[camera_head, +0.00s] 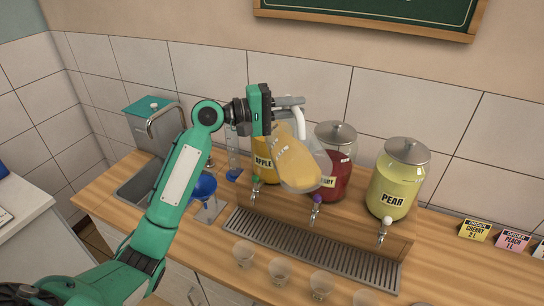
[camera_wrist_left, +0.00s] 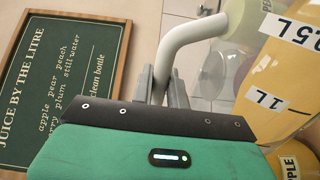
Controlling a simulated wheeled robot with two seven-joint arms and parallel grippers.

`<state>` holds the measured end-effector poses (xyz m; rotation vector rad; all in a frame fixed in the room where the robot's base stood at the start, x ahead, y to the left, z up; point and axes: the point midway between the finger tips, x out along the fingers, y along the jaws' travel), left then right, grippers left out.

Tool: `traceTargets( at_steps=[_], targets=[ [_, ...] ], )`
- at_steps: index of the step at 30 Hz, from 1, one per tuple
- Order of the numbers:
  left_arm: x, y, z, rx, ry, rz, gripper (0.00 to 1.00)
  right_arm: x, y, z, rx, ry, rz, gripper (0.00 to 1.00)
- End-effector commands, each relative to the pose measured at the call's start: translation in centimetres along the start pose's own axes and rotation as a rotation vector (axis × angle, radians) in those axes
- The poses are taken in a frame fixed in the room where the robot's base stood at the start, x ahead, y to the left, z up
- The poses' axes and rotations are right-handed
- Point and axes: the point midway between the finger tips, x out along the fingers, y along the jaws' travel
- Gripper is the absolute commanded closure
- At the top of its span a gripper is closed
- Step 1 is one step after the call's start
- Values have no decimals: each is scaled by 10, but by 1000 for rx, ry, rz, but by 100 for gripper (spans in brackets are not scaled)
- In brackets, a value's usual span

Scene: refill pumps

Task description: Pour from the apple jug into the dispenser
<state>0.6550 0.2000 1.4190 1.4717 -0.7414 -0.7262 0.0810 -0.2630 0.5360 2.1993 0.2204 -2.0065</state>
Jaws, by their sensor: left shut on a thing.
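My left gripper (camera_head: 292,103) is shut on the white handle of a clear jug (camera_head: 297,163) holding cloudy yellow-orange juice. The jug is raised and tilted above the counter, in front of the apple and red dispensers. Its markings show in the left wrist view (camera_wrist_left: 268,98), where the fingers (camera_wrist_left: 160,88) clamp the handle. The apple dispenser (camera_head: 262,174), with orange-yellow contents, stands behind, partly hidden by gripper and jug; its lid is not visible. An apple label (camera_wrist_left: 290,166) shows at the wrist view's lower right. I cannot tell whether juice is flowing.
The red dispenser (camera_head: 338,178) and pear dispenser (camera_head: 393,188) stand to the right, lidded. A drip tray (camera_head: 310,250) runs in front, with several clear cups nearer me. A blue funnel (camera_head: 203,187) and a sink (camera_head: 140,190) are at left. Order cards (camera_head: 474,230) stand right.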

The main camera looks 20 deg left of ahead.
Motion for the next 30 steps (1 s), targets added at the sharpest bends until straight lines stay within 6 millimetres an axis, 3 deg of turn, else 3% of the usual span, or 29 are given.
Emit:
traceTargets(
  at_steps=[1, 9, 18, 30],
  targets=[
    [0, -12, 3, 26, 0, 1, 100, 15, 0, 1, 0, 0, 0, 49],
    [0, -40, 21, 194, 1, 0, 100, 52, -1, 5, 0, 0, 0, 49],
    [0, -48, 29, 288, 1, 1, 100, 67, -1, 6, 0, 0, 0, 49],
    [0, -72, 41, 622, 4, 0, 100, 124, -2, 11, 0, 0, 0, 49]
  ],
)
